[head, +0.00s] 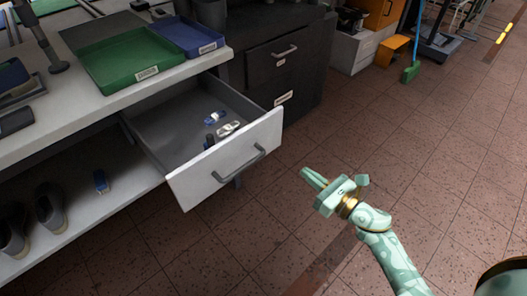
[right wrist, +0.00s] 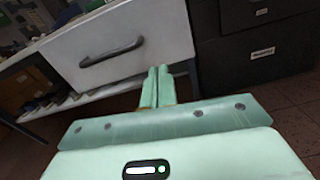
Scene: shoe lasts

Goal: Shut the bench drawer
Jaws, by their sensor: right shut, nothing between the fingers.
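The bench drawer (head: 225,160) stands pulled out from under the bench top, with its white front and dark grey bar handle (head: 240,163) facing the floor side. A few small blue and white items (head: 226,129) lie inside it. My right gripper (head: 306,174) is shut and empty, to the right of the drawer front and apart from it in the head view. In the right wrist view the shut fingers (right wrist: 157,75) point toward the right part of the drawer front (right wrist: 120,42), right of the handle (right wrist: 112,52). My left gripper is not in view.
A green tray (head: 137,72) and a blue tray (head: 188,37) sit on the bench top (head: 60,122). A black drawer cabinet (head: 290,65) stands behind the drawer. The tiled floor (head: 420,130) is open at right.

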